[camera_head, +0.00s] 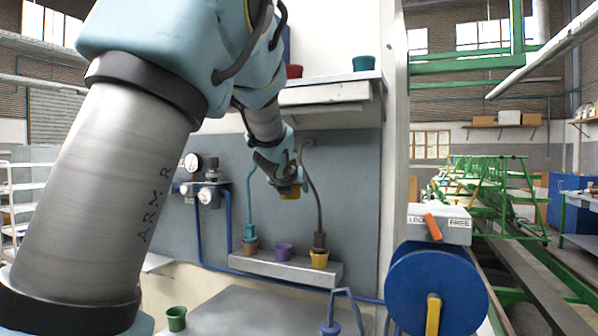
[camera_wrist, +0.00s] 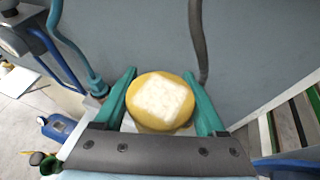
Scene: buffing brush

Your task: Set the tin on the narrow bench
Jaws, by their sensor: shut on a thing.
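A round yellow tin (camera_wrist: 160,124) with a pale square patch on its top sits between the two teal fingers of my gripper (camera_wrist: 161,80) in the wrist view. My gripper is shut on it. A wider flat grey top (camera_head: 250,312) lies lower in front. I cannot tell which of these is the narrow bench.
Gauges (camera_head: 207,193) stand left. A blue reel (camera_head: 437,290) stands right. A shelf (camera_head: 325,95) with pots is above.

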